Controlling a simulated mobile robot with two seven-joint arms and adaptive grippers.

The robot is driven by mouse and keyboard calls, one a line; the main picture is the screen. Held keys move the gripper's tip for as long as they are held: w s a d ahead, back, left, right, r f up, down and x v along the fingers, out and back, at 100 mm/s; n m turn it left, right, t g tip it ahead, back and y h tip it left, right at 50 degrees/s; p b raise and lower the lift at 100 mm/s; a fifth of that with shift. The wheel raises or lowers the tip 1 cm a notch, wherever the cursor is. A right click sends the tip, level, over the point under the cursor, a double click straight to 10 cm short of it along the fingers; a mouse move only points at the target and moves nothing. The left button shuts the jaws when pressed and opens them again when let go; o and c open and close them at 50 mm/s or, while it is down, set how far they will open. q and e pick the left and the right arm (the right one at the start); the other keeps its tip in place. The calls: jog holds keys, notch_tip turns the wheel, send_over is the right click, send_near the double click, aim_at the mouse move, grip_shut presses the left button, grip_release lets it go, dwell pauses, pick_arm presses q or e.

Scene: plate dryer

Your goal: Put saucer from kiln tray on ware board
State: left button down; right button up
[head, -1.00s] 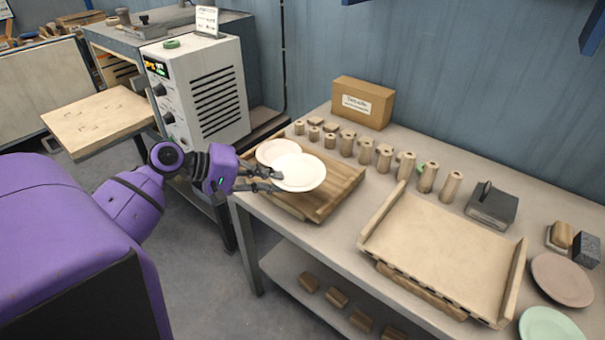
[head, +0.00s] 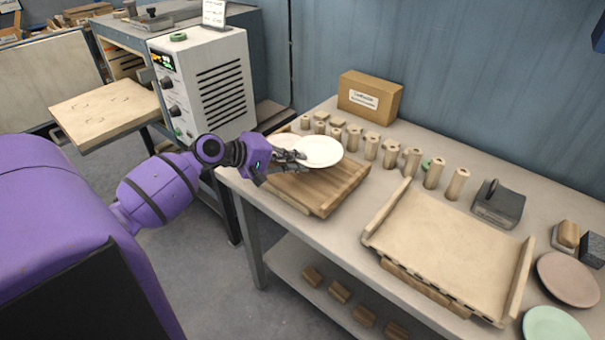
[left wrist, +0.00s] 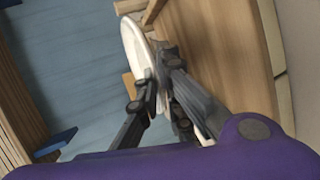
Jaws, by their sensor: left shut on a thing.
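My left gripper (head: 298,160) is shut on the near edge of a white saucer (head: 322,151), which it holds over the wooden ware board (head: 325,193) on the table. The held saucer shows nearly edge-on in the left wrist view (left wrist: 133,45), between the fingertips (left wrist: 160,80). A second white saucer (head: 284,140) lies behind the gripper, at the board's back left, partly covered by the fingers and the held saucer. I cannot tell whether the held saucer touches it. A bare pale tray (head: 105,112) sticks out of the grey cabinet at left. My right gripper is not in view.
Several wooden cylinders (head: 435,172) stand behind the board, before a cardboard box (head: 370,97). A rimmed beige tray (head: 450,245) lies empty to the right. A pink plate (head: 568,278) and a green plate (head: 553,328) lie far right. A white control box (head: 205,85) stands behind my left arm.

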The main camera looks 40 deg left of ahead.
aim_at(303, 184)
pick_arm(q)
jog(key=shift+w+d+f, duration=0.3)
jog(key=shift+d+f, duration=0.2)
jog(key=shift+f, duration=0.15)
jog(key=f, duration=0.4)
jog(key=shift+w+d, duration=0.2)
jog(key=shift+d, duration=0.2)
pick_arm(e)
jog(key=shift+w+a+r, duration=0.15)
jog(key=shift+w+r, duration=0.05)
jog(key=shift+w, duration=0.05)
pick_arm(q)
jog(key=shift+f, duration=0.1)
jog(key=shift+f, duration=0.2)
jog(key=c, duration=2.2)
grip_release()
jog(key=shift+r, duration=0.15)
